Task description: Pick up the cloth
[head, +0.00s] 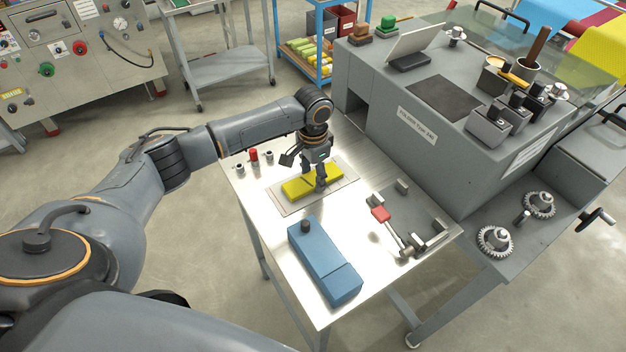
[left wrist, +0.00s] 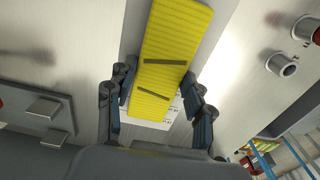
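My left gripper (head: 313,178) points down over the cloth. In the left wrist view the left gripper (left wrist: 157,82) is open, with one finger on each side of the strip. I cannot tell whether the fingers touch the cloth. My right gripper is not in view.
A blue box (head: 324,262) lies at the table's near side. Small cylinders, one red (head: 254,155), stand at the back left. A grey machine (head: 440,120) borders the table on the right.

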